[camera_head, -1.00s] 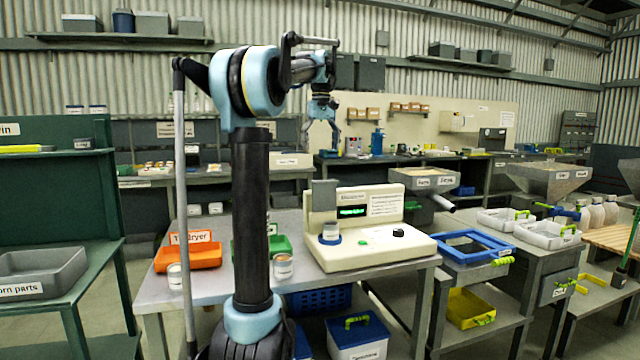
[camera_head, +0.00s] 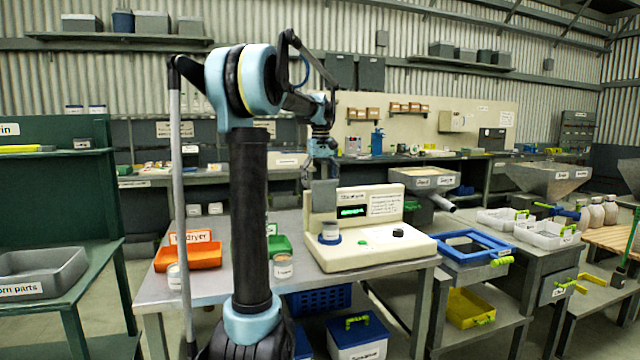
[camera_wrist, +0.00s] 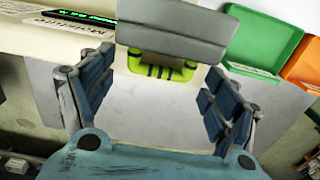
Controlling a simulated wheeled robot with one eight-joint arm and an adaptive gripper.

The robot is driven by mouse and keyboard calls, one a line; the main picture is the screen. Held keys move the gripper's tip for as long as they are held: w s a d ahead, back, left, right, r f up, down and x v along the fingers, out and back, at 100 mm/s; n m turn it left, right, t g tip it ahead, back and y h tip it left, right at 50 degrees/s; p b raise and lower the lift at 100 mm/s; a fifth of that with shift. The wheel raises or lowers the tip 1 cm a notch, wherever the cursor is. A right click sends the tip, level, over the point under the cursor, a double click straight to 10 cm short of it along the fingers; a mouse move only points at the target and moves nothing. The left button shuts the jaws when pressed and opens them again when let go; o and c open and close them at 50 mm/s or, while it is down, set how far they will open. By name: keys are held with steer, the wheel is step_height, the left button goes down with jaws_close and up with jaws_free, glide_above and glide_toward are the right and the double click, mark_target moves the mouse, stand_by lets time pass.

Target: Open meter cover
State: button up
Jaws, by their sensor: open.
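The meter (camera_head: 365,245) is a cream bench unit with a lit green display, on the grey table. Its cover, a grey flap (camera_head: 324,194), stands at the meter's left side over a cup with a blue base (camera_head: 329,233). My gripper (camera_head: 318,172) is just above and behind this cover. In the wrist view the grey cover (camera_wrist: 172,32) crosses the top, with a lime-green handle (camera_wrist: 157,70) below it. My open gripper's fingers (camera_wrist: 157,80) are on either side of the handle, with visible gaps. The cover's hinge cannot be made out.
An orange tray (camera_head: 188,256) and a green tray (camera_head: 279,246) lie left of the meter. A blue frame tray (camera_head: 472,246) is to the right. The table's front middle is mostly clear.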

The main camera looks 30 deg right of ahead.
steer(key=c, duration=1.5)
steer(key=shift+s+a+r+t+h, duration=0.1)
steer(key=shift+s+a+r+t, duration=0.05)
steer(key=shift+s+t, duration=0.4)
steer(key=shift+s+a+r+t+h, duration=0.15)
steer(key=shift+s+t, duration=0.15)
steer(key=shift+s, duration=0.4)
steer(key=shift+s+a+r+t+h, duration=0.1)
steer(key=shift+s+a+r+t, duration=0.05)
steer(key=shift+s+t, duration=0.4)
steer(key=shift+s, duration=0.1)
steer(key=o, duration=1.5)
steer(key=shift+r, duration=0.2)
